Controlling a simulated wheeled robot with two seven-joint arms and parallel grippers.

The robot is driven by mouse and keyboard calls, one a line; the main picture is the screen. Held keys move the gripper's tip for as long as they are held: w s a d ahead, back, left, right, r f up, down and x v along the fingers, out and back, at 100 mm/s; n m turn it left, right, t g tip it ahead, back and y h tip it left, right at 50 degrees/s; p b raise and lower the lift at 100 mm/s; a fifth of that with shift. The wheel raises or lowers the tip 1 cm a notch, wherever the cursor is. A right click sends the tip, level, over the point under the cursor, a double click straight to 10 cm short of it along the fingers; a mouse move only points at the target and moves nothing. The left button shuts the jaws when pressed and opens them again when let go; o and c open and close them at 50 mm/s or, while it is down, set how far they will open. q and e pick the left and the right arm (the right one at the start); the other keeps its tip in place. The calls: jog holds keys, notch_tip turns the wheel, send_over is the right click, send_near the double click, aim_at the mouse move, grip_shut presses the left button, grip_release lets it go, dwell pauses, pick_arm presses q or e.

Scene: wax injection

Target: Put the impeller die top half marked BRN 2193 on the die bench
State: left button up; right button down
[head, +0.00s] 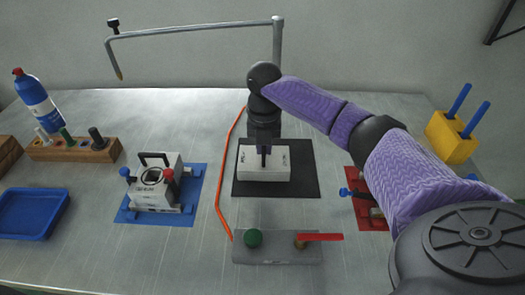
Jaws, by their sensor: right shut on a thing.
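A white die block (254,174) rests on or just above a black mat (306,186) in the middle of the metal bench (190,255). I cannot read its marking at this size. My right gripper (264,153) points straight down over the block's middle and is shut on its dark handle, which the fingers mostly hide. A second white die (152,190) with a black handle, a label and blue and red knobs sits on a blue mat (186,218) to the left. My left gripper is out of view.
A grey valve block (275,247) with a green knob and red lever stands in front. A red mat (358,181) is partly hidden by my right arm. An orange hose (220,180) runs left of the black mat. A blue tray (35,212) lies at far left.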

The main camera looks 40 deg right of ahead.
jog(key=shift+f, duration=0.95)
jog(key=c, duration=0.7)
grip_release()
notch_tip(320, 180, up, 11)
jog(key=p, duration=0.3)
jog(key=shift+r+p, duration=0.1)
jog(key=shift+p, duration=0.25)
jog(key=shift+r, duration=0.5)
